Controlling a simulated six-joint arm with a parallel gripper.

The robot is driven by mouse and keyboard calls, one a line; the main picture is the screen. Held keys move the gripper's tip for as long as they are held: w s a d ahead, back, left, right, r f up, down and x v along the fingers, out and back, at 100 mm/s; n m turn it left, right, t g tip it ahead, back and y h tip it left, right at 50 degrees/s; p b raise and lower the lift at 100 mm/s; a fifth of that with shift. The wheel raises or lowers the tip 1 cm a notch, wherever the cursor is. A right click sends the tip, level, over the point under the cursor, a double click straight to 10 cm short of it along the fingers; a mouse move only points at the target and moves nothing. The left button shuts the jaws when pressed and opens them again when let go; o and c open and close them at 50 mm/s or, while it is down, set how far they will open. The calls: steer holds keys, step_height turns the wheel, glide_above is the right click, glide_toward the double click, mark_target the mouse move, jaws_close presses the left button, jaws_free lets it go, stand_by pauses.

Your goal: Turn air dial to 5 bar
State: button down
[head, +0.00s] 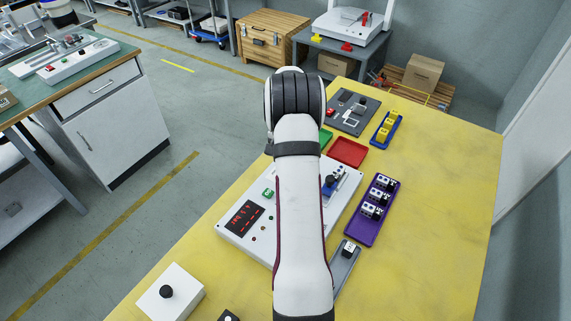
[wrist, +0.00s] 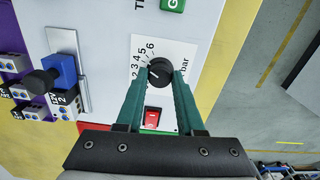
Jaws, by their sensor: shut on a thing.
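The air dial (wrist: 160,70) is a round black knob on a white scale plate (wrist: 184,48) in the wrist view. Digits from 2 to 6 run along its left and upper side, and "bar" is printed at the right. A light mark shows on the knob's left part, but I cannot read its exact setting. My gripper (wrist: 160,78) has its two green fingers closed on opposite sides of the knob. In the head view my arm hides both the dial and my gripper. The white control panel (head: 229,232) lies beneath the arm.
A red switch (wrist: 152,116) sits between my fingers, below the dial. A blue valve with a black knob (wrist: 62,70) stands at the left. A red digital display (head: 244,217) is on the panel. A purple tray (head: 360,230) and a red tray (head: 348,152) lie nearby.

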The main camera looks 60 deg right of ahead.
steer(key=shift+m, duration=0.8)
steer(key=c, duration=0.5)
jaws_free()
steer(key=shift+r, duration=0.1)
step_height(320, 180, up, 16)
steer(key=shift+f, duration=0.15)
